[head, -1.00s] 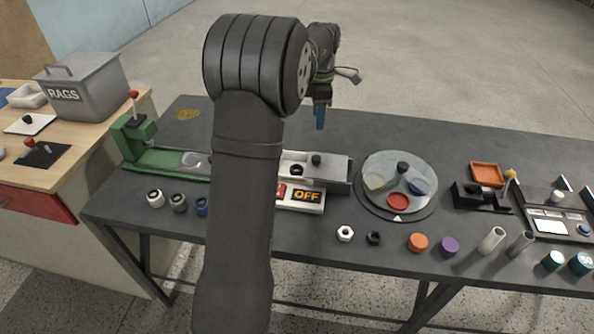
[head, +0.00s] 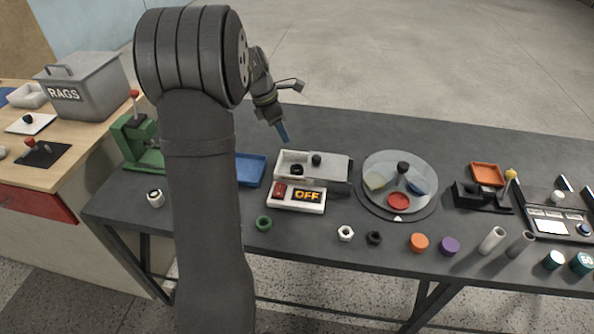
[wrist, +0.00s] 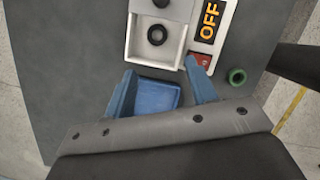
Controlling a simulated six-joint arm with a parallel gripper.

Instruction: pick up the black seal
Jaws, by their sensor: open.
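A black ring, which looks like the black seal (head: 297,170), lies in the open white drawer (head: 281,169) of a grey box. In the wrist view the black seal (wrist: 157,35) lies flat inside the white drawer (wrist: 133,42), ahead of my fingertips. My gripper (head: 283,133) is above the table, behind and above the drawer in the head view. In the wrist view my gripper (wrist: 162,78) has its blue fingers apart with nothing held between them.
A grey box (head: 336,165) with a black knob adjoins the drawer. An OFF panel (head: 309,207) with a red switch is in front. A blue tray (head: 250,170), a green ring (head: 264,223), a white nut (head: 345,233) and a black nut-like piece (head: 374,238) are nearby.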

